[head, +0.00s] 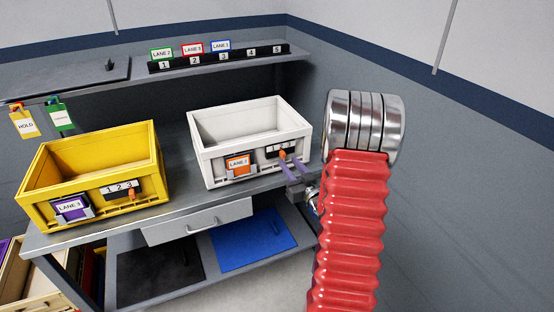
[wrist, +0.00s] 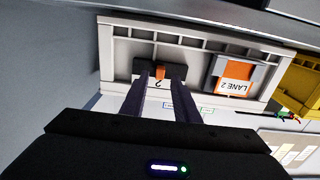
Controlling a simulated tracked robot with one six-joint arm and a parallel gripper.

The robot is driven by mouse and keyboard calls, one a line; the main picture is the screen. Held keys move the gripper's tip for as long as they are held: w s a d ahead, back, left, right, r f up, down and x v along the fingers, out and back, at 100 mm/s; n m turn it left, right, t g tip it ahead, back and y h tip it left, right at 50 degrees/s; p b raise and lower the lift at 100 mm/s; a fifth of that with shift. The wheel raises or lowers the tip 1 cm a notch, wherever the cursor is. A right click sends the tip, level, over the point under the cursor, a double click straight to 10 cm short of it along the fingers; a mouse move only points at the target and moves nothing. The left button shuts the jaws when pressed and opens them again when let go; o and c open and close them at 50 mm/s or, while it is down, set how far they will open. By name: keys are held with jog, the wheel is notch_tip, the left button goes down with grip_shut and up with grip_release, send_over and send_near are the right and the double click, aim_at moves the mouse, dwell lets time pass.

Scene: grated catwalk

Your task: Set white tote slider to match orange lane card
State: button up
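The white tote (head: 222,139) stands on the bench, its front toward me. Its orange lane card (head: 238,164) reads LANE 2; it also shows upside down in the wrist view (wrist: 236,82). To the card's right in the head view is a black slider panel (head: 271,152) marked 1 2 3. The orange slider knob (wrist: 161,72) appears beside the 2 in the wrist view; the other digits are hidden there by my fingers. My gripper (head: 291,157) has its purple fingers at the panel, one on each side of the knob, apparently with a gap. Contact is unclear.
A yellow tote (head: 90,160) with a purple LANE 3 card (head: 70,208) stands at left. A shelf behind holds a numbered rack (head: 222,59) with several lane cards. HOLD and green tags hang at left. A drawer (head: 195,222) and blue mat lie below.

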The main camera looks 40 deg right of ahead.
jog(key=shift+v, duration=1.3)
jog(key=s+d+f+m+g, duration=0.1)
jog(key=s+f+g, duration=0.2)
jog(key=f, duration=0.3)
jog(key=s+d+f+m+g, duration=0.1)
jog(key=s+f+g, duration=0.1)
jog(key=f+g, duration=0.3)
jog(key=s+a+f+g, duration=0.1)
jog(key=s+a+g, duration=0.2)
jog(key=s, duration=0.2)
jog(key=s+a+r+n+y, duration=0.1)
jog(key=s+a+r, duration=0.2)
jog(key=a+r, duration=0.5)
jog(key=s+a+r+n+y, duration=0.2)
jog(key=a+r, duration=0.6)
jog(key=a, duration=0.9)
jog(key=s+a+r+n+y, duration=0.2)
jog(key=s+a+r, duration=0.3)
jog(key=a+r, duration=0.4)
jog(key=shift+a+g, duration=0.3)
jog(key=shift+a, duration=1.6)
jog(key=shift+s, duration=0.1)
